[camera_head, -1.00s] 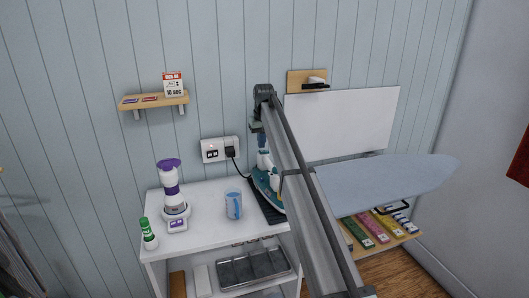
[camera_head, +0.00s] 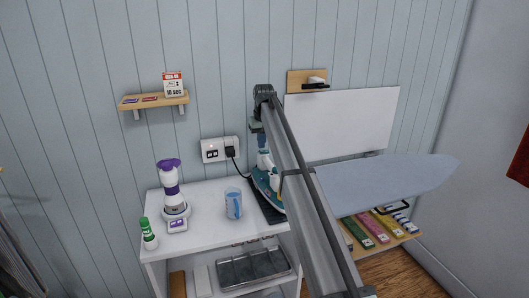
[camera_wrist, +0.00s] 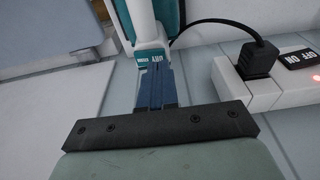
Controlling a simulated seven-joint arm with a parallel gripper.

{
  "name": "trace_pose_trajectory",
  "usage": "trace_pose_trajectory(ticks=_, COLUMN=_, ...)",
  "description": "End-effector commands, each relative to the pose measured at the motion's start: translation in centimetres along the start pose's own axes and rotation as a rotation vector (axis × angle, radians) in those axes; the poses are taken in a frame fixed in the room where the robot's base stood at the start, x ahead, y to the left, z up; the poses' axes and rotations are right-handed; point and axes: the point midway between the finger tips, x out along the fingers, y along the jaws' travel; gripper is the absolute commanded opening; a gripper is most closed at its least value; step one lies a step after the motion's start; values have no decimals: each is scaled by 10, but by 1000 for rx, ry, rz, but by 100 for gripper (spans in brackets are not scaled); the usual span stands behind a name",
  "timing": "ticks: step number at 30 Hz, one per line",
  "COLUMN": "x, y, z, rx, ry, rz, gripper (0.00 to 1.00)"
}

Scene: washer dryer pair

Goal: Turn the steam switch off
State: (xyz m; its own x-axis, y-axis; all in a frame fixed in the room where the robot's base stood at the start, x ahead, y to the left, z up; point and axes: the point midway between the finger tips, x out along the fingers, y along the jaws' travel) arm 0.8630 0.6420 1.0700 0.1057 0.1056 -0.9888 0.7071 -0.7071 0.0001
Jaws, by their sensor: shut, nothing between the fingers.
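A teal and white iron (camera_head: 266,184) stands on a black ribbed mat at the right of the white cabinet top, partly hidden behind my arm. In the wrist view, the iron's white and teal part (camera_wrist: 146,18) rises just beyond my fingers. A small teal label (camera_wrist: 152,58) with white letters shows right at my fingertips. My gripper (camera_wrist: 154,72) is shut and empty, its dark blue fingers at or very close to the iron near this label. In the head view, my gripper (camera_head: 261,142) is above the iron. I cannot make out the steam switch or its position.
A wall socket (camera_head: 220,149) has a black plug and a red light; its OFF/ON switch (camera_wrist: 301,59) shows in the wrist view. A patterned cup (camera_head: 233,204), a purple and white device (camera_head: 171,186) and a green bottle (camera_head: 148,234) stand left. The ironing board (camera_head: 385,183) is right.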

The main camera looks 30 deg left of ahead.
Motion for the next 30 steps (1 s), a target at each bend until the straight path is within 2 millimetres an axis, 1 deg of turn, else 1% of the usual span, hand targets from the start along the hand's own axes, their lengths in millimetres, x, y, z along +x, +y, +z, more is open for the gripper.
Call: trace_pose_trajectory(ticks=30, x=12, y=0, z=2, rx=0, ry=0, rz=0, gripper=0)
